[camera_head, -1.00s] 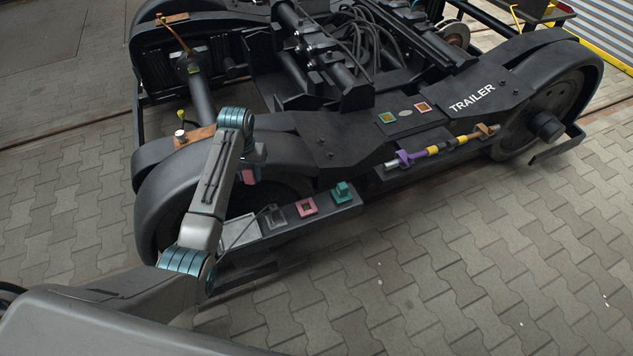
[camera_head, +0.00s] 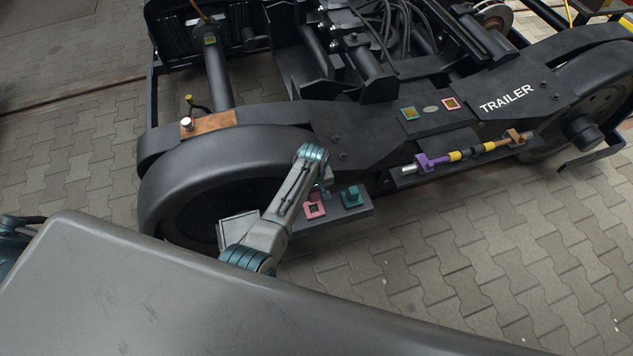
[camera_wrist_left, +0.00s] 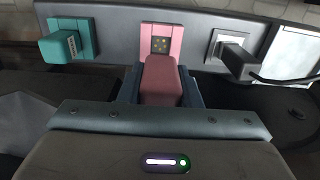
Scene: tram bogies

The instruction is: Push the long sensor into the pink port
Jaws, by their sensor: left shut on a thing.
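My left gripper (camera_wrist_left: 160,78) is shut on a pink block, the long sensor (camera_wrist_left: 160,82), between its two blue-grey fingers. The pink port (camera_wrist_left: 161,36) lies just beyond the sensor in the left wrist view, with its gold-dotted dark socket face showing above the sensor's far end. The two are lined up sideways; I cannot tell whether they touch. In the head view the pink port (camera_head: 314,210) sits on the dark ledge, and its opening shows. There my left gripper (camera_head: 323,188) is just above and behind it, partly hidden by my arm. My right gripper is not in view.
A teal port (camera_head: 350,196) with a teal block stands right of the pink one. The big wheel cover (camera_head: 215,140) rises behind my arm.

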